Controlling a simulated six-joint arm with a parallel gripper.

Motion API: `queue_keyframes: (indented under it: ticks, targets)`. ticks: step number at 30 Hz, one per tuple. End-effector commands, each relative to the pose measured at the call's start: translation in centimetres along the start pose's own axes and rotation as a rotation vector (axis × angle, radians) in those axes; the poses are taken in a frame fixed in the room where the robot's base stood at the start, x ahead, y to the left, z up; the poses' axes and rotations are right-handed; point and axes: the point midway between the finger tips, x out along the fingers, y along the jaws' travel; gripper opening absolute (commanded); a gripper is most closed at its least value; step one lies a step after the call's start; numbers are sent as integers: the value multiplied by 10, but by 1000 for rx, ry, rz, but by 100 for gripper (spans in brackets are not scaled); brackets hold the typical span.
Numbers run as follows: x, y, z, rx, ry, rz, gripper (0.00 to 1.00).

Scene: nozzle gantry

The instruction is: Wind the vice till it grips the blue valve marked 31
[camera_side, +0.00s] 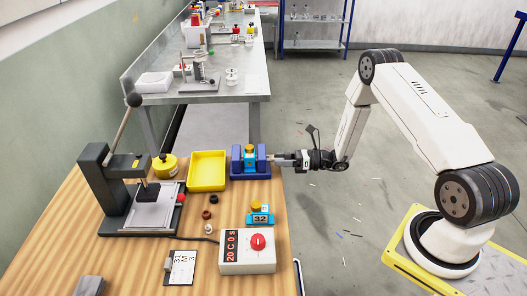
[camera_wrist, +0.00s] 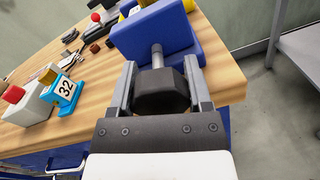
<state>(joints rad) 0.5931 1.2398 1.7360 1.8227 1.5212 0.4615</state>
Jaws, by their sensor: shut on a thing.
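The blue vice (camera_side: 236,163) stands at the right edge of the wooden bench; its blue body also fills the top of the wrist view (camera_wrist: 150,38). A blue valve with a yellow top (camera_side: 249,156) sits upright between the jaws; I cannot read its number or tell whether both jaws touch it. My gripper (camera_side: 279,159) comes in level from the right. In the wrist view its fingers (camera_wrist: 160,88) are shut on the vice's dark knob (camera_wrist: 162,98), at the end of a metal screw. A second blue valve, marked 32 (camera_side: 260,217), stands apart on the bench.
A yellow tray (camera_side: 207,171) stands left of the vice. A control box with a red button (camera_side: 246,255), a card (camera_side: 181,268) and small rings (camera_side: 207,214) lie nearer. A lever press (camera_side: 110,180) stands at the left. Open floor lies right of the bench.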

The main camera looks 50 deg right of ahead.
Motion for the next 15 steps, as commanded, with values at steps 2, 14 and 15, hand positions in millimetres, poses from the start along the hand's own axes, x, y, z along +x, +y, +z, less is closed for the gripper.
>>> queue_keyframes:
  ticks: [2, 14, 15]
  targets:
    - [0, 0, 0, 48, 2, -1, 5]
    - [0, -1, 0, 390, 24, -6, 5]
    - [0, -1, 0, 427, 26, -7, 5]
